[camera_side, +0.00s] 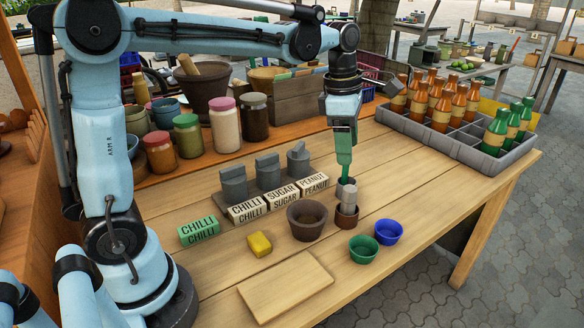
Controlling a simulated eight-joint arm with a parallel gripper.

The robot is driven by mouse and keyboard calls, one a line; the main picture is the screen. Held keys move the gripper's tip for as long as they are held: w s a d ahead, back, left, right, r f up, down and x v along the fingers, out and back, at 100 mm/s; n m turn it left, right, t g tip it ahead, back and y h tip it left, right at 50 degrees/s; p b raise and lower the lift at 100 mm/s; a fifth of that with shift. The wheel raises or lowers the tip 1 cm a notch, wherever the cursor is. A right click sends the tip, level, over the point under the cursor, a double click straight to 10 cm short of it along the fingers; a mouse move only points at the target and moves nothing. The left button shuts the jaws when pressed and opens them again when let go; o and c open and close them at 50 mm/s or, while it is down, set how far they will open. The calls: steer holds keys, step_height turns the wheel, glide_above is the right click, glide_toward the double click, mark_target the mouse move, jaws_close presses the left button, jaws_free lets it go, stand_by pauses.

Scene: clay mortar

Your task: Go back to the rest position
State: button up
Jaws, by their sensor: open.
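My gripper (344,176) points straight down over the right-middle part of the wooden table. Its tip is just above the top of a grey pestle-like piece (349,199) that stands upright in a small brown cup (346,217). I cannot tell whether the tip touches it. Nothing shows lifted in the gripper. My arm reaches from the left across the top of the picture and bends down at the wrist. No marker for a rest position shows.
A brown clay bowl (307,220), green bowl (363,248) and blue bowl (388,231) stand close by. Labelled blocks (247,210), a yellow block (259,244) and a board (286,287) lie left. Jars (225,124) stand behind; a grey bottle crate (440,140) is at right.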

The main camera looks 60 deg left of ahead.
steer(key=s+f+m+t, duration=0.2)
steer(key=s+m, duration=0.4)
steer(key=m, duration=0.6)
steer(key=s+f+m+t+y, duration=0.1)
steer(key=s+f+m+t, duration=0.1)
steer(key=s+m, duration=0.5)
steer(key=m+t, duration=0.1)
steer(key=m, duration=0.5)
steer(key=shift+f+m+t, duration=0.2)
steer(key=shift+m+t, duration=0.1)
steer(key=shift+t, duration=0.1)
